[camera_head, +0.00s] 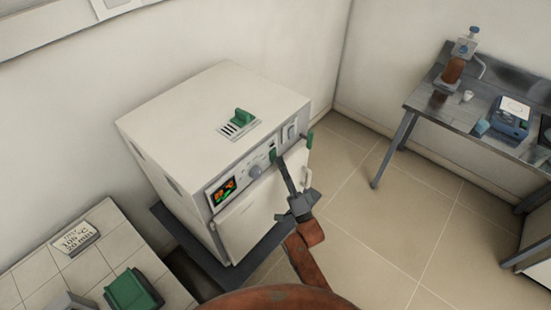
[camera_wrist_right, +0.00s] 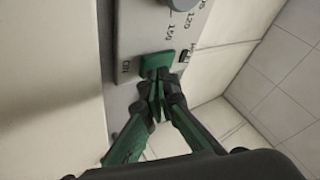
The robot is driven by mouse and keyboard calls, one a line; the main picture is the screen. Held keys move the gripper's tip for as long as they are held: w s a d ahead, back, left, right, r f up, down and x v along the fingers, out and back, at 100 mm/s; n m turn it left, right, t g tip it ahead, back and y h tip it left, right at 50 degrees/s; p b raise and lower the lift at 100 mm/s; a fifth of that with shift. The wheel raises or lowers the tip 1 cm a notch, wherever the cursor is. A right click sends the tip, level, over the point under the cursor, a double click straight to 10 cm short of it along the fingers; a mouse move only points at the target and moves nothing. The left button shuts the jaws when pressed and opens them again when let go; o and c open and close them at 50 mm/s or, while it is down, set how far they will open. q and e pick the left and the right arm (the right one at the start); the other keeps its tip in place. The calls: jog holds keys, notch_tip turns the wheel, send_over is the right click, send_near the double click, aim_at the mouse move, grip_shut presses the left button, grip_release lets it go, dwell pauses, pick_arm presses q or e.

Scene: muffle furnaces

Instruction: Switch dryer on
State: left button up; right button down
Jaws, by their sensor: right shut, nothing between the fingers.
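The dryer (camera_head: 205,125) is a white box with a grey control panel on its front, at the centre of the head view. The panel has a lit display (camera_head: 225,189) with red and green marks, and a round knob (camera_head: 255,171). The knob also shows at the top of the wrist view (camera_wrist_right: 182,3), beside printed numbers. A green switch (camera_wrist_right: 155,63) sits on the panel below the knob. My right gripper (camera_wrist_right: 157,78) is shut and empty, its green fingertips at the switch's lower edge; contact is hard to tell. My left gripper is out of view.
A green lever (camera_head: 241,117) is on the dryer's top and another green part (camera_head: 310,138) at its right edge. A tiled bench (camera_head: 35,270) with a temperature sign (camera_head: 76,238) is at lower left. A dark table (camera_head: 450,117) with instruments stands at right. Floor between is clear.

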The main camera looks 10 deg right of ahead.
jog(key=shift+w+a, duration=0.1)
dwell(0.5)
jog(key=shift+s+d+p, duration=0.4)
jog(key=shift+s+d, duration=0.05)
jog(key=shift+s, duration=0.15)
jog(key=shift+r, duration=0.1)
jog(key=s+d, duration=0.1)
jog(key=s+d+p, duration=0.2)
jog(key=s, duration=0.1)
jog(key=shift+r, duration=0.3)
dwell(0.3)
